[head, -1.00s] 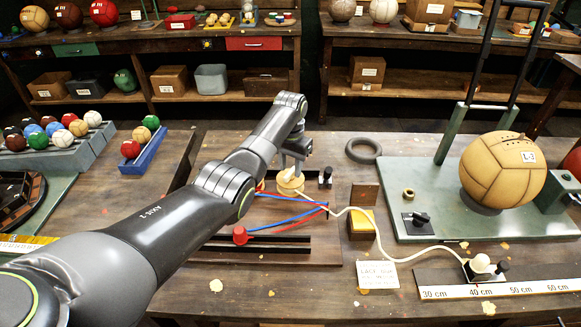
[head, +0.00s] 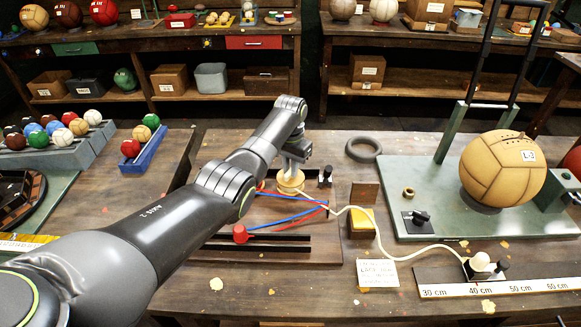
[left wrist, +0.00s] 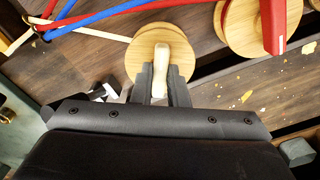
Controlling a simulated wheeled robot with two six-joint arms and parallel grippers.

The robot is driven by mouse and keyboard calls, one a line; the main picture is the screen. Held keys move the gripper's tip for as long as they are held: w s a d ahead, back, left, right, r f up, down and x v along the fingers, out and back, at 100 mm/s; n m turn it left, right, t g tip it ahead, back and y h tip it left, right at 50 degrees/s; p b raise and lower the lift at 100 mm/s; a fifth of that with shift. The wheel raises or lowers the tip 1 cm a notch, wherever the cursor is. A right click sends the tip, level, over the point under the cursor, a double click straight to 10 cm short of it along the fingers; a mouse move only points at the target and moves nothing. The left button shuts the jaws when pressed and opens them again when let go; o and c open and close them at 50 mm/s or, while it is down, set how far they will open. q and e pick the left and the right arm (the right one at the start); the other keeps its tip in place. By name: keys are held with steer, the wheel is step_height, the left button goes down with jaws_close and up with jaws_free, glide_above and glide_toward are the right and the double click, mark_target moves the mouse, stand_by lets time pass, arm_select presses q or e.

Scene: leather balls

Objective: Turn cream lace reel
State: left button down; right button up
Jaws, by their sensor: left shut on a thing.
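The cream lace reel (head: 290,184) is a round pale wooden disc on the brown board, partly hidden by my left gripper (head: 292,168). In the left wrist view the reel (left wrist: 143,50) carries a cream peg-like handle (left wrist: 159,72). My left gripper (left wrist: 159,88) is shut on this handle, with one finger on each side. A cream lace (head: 345,210) runs from the reel past a post to the right, to a cream knob (head: 480,262) by the ruler. My right gripper is not in view.
Blue and red laces (head: 290,218) cross the board. A yellow block (head: 362,224) and a note card (head: 377,273) lie to the right. A stitched ball (head: 503,170) stands on a green plate (head: 400,180).

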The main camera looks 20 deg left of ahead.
arm_select(q)
steer(key=shift+m, duration=0.3)
steer(key=shift+r+m+p, duration=0.1)
steer(key=shift+m+p, duration=0.4)
steer(key=shift+m, duration=0.5)
steer(key=m, duration=0.2)
steer(key=shift+m+p, duration=0.3)
steer(key=shift+p, duration=0.05)
steer(key=m, duration=0.3)
steer(key=shift+m, duration=0.3)
steer(key=shift+w+m+p, duration=0.1)
steer(key=shift+m+p, duration=0.3)
steer(key=shift+m, duration=1.2)
